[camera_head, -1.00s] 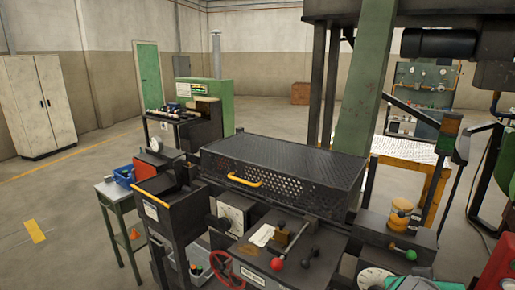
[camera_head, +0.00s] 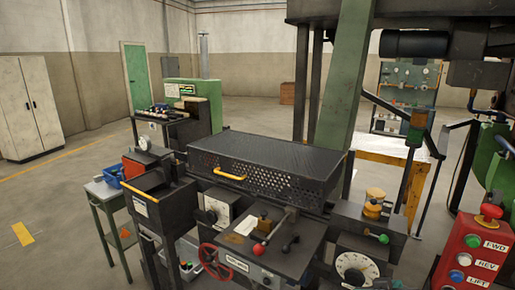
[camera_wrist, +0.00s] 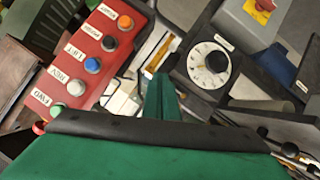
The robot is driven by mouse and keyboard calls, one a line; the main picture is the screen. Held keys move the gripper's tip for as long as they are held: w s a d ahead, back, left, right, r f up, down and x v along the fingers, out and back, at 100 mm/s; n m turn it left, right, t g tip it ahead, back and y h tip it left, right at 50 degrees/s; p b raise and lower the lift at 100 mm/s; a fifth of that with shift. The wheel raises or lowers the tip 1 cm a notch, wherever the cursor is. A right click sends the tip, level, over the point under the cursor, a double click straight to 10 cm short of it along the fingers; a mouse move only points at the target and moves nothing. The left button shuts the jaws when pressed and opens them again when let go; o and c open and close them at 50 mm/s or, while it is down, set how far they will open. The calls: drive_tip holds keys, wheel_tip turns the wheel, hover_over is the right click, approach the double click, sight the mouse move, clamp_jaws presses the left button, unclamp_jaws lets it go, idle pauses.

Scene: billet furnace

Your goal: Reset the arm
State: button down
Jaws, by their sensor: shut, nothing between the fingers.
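My gripper (camera_wrist: 161,82) shows in the wrist view as a narrow dark green form pointing up from the wide green and black body at the bottom edge. Its fingers are together with nothing visible between them. In the head view my gripper is not clearly seen.
In the head view a red button box (camera_head: 470,254) stands at the lower right. A black perforated cover (camera_head: 265,160) with a yellow handle is in the middle. A red handwheel (camera_head: 216,262) and levers are in front. Open floor (camera_head: 60,215) lies at the left.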

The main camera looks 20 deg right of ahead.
drive_tip(key=w+a+f+n+t, duration=0.3)
drive_tip(key=w+a+f+n, duration=0.15)
drive_tip(key=a+f, duration=0.65)
drive_tip(key=a+f+n+t+y, duration=0.35)
drive_tip(key=a+f, duration=0.65)
drive_tip(key=a, duration=0.4)
drive_tip(key=s+a+f+t+y, duration=0.1)
drive_tip(key=s+a+t+y, duration=0.3)
drive_tip(key=s+a, duration=1.8)
drive_tip(key=a+y, duration=0.2)
drive_tip(key=y, duration=0.2)
drive_tip(key=shift+f+m, duration=0.3)
drive_tip(key=shift+f, duration=0.05)
